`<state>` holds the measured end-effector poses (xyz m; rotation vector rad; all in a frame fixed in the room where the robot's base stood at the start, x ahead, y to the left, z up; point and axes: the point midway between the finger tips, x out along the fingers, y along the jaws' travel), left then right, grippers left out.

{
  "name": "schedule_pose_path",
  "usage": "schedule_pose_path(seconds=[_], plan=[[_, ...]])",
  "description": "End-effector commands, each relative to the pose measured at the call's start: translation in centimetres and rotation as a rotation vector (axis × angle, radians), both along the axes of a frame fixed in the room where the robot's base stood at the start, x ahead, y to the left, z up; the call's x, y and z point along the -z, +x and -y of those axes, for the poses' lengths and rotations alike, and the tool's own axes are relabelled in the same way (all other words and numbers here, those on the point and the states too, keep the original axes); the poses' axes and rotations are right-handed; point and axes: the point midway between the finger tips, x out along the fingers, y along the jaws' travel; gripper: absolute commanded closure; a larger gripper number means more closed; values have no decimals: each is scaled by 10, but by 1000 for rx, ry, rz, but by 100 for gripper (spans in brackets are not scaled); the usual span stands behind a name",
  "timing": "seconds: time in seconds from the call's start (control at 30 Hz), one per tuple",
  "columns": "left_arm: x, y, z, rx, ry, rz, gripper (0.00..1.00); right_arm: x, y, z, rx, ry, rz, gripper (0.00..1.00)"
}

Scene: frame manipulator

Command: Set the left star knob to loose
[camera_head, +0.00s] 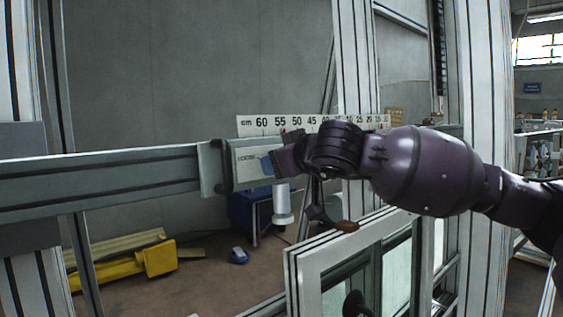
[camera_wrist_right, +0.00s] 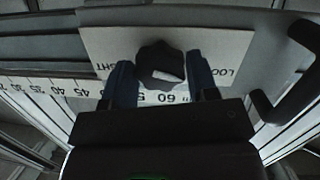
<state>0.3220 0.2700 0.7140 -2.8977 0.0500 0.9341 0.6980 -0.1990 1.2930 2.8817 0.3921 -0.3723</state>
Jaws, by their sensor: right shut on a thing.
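The left star knob (camera_wrist_right: 160,62) is a dark lobed knob on a pale label plate (camera_wrist_right: 105,42), which also shows in the head view (camera_head: 243,172). In the wrist view, part of "LOOSE" reads upside down right of the knob and the end of "TIGHT" left of it. A pale mark shows on the knob's near side; which word it points to I cannot tell. My right gripper (camera_head: 276,163) has its blue fingers on either side of the knob and is shut on it. In the head view the gripper hides the knob. My left gripper is not in view.
A white centimetre scale (camera_head: 262,124) runs along the rail (camera_head: 120,172) just above the plate. A dark handle (camera_wrist_right: 294,90) stands close to the right in the wrist view. A window frame (camera_head: 303,258) stands below my right arm. Yellow equipment (camera_head: 155,260) lies on the floor behind.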

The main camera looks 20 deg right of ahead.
Motion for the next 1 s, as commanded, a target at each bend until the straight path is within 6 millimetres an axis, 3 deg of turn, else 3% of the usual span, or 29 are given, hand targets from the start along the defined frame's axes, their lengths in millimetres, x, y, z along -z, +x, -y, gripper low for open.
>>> schedule_pose_path(seconds=[0.17, 0.2, 0.37, 0.73, 1.0], plan=[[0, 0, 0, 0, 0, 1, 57, 0, 0, 1, 2, -1, 1, 70], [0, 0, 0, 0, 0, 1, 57, 0, 0, 1, 2, -1, 1, 43], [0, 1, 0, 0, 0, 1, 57, 0, 0, 1, 1, 0, 0, 21], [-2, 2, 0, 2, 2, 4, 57, -3, -6, 2, 0, 0, 1, 21], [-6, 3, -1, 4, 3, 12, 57, -16, -46, 13, 2, -1, 3, 21]])
